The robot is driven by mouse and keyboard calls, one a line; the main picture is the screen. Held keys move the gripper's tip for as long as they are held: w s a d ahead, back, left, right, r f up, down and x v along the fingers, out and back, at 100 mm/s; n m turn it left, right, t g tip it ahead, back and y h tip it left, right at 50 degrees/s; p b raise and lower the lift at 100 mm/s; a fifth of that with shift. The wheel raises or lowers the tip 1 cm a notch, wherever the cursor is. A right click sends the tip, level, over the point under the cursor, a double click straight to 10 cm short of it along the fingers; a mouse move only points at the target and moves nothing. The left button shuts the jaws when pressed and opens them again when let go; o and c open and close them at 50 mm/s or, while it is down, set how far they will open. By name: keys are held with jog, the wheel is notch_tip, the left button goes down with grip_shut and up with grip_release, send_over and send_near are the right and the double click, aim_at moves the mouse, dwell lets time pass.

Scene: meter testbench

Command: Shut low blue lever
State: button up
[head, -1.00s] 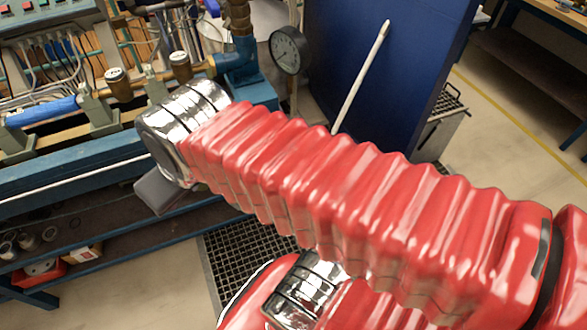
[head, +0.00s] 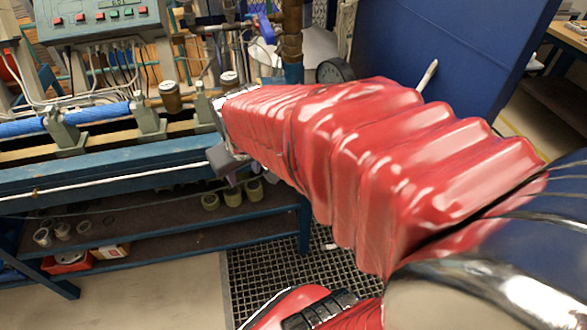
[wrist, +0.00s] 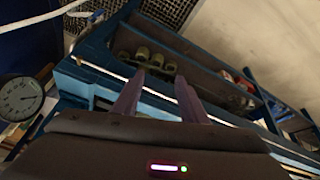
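In the head view a small blue lever (head: 265,28) shows at the top, beside the brown vertical pipe. I cannot tell whether it is the low one, and no other blue lever is clear to me. My red-sleeved arm hides the pipework below it. In the wrist view my gripper (wrist: 158,97) has its two fingers apart with nothing between them. The fingers point across the bench's blue front edge.
A round gauge (head: 334,71) stands right of the pipe and also shows in the wrist view (wrist: 18,97). A blue panel (head: 455,45) with a white rod stands to the right. The bench's lower shelf (head: 165,240) holds pots and a red tray. A floor grating (head: 300,285) lies below.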

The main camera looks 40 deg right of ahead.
jog(key=d+f+m+t+h, duration=0.1)
jog(key=d+f, duration=1.6)
jog(key=f, duration=0.3)
jog(key=d+f+m+h, duration=0.1)
jog(key=d+f, duration=1.6)
jog(key=f, duration=0.3)
notch_tip(320, 180, down, 7)
jog(key=d+t+h, duration=0.2)
jog(key=t, duration=0.3)
jog(key=s+a+f+m+t+h, duration=0.2)
jog(key=s+a+t+h, duration=0.1)
jog(key=s+a+t, duration=0.2)
jog(key=s, duration=0.2)
jog(key=shift+s+a, duration=0.2)
jog(key=shift+s, duration=0.2)
jog(key=x, duration=1.4)
jog(key=shift+s+r, duration=0.1)
jog(key=shift+r, duration=0.05)
jog(key=shift+c, duration=0.3)
